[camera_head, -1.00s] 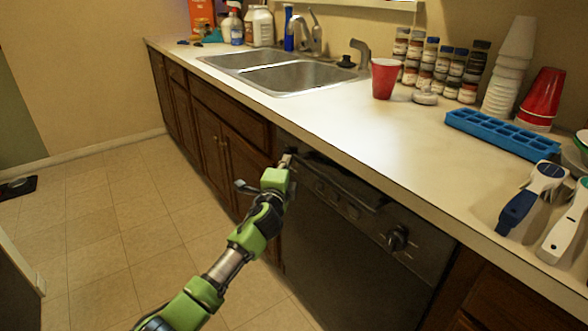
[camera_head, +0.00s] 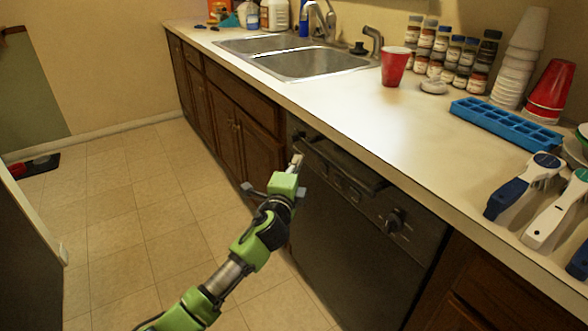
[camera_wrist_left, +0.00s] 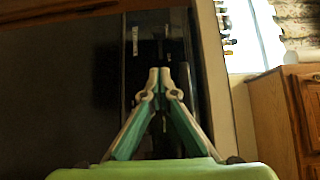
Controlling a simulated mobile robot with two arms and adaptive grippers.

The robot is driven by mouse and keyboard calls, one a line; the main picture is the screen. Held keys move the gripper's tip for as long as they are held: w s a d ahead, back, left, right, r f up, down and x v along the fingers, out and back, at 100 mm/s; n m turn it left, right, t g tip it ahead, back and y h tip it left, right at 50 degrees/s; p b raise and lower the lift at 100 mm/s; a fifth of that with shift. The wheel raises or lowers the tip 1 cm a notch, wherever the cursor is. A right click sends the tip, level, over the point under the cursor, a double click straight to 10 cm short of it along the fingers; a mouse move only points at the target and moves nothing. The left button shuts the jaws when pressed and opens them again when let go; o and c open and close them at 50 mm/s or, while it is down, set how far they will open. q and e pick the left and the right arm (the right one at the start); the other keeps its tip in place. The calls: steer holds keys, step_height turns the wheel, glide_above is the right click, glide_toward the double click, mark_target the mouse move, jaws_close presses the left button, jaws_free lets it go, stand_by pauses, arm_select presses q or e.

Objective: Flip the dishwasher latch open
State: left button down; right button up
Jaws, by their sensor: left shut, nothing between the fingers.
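The dishwasher (camera_head: 345,240) is a dark front under the counter, with its door shut. A dark handle piece (camera_head: 345,163) runs along its top, and a round knob (camera_head: 394,222) sits on the panel's right. I cannot make out the latch clearly. My left gripper (camera_head: 297,160) is at the panel's upper left, shut and empty. In the left wrist view its fingertips (camera_wrist_left: 160,75) meet in front of the dark panel strip (camera_wrist_left: 160,42). I cannot tell whether they touch it. My right gripper is not in view.
The counter edge (camera_head: 400,188) overhangs the dishwasher. On the counter are a red cup (camera_head: 395,66), a blue tray (camera_head: 506,125), spice jars (camera_head: 452,55) and white-and-blue handled tools (camera_head: 525,185). Wooden cabinets (camera_head: 237,140) flank the dishwasher.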

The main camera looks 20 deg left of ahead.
arm_select(q)
steer(key=shift+s+d, duration=0.15)
steer(key=shift+s, duration=1.6)
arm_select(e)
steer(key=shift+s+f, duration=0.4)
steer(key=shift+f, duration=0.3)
arm_select(q)
steer(key=shift+f, duration=0.1)
